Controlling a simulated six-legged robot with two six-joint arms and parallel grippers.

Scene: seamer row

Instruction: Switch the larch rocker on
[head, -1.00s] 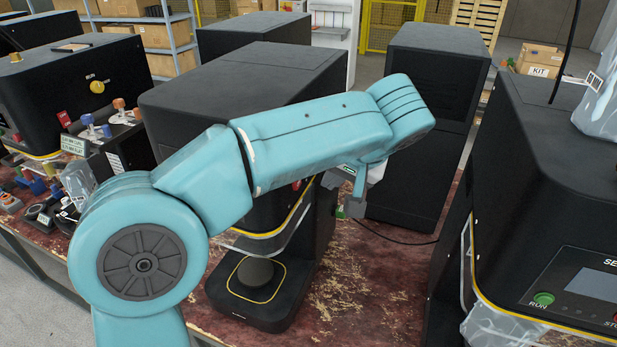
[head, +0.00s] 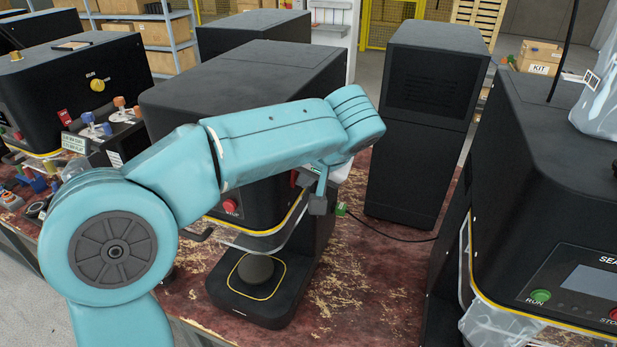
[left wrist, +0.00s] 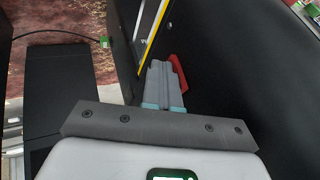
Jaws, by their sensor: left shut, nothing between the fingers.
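A bit of red also shows beside the gripper in the head view (head: 294,178), mostly hidden by my arm. No readable label names the larch rocker. My right gripper is not in view.
A tall black cabinet (head: 420,130) stands behind right. Another black machine (head: 560,190) with a green RUN button (head: 540,296) is at the right. A small green plug (head: 341,209) and black cable lie near the gripper.

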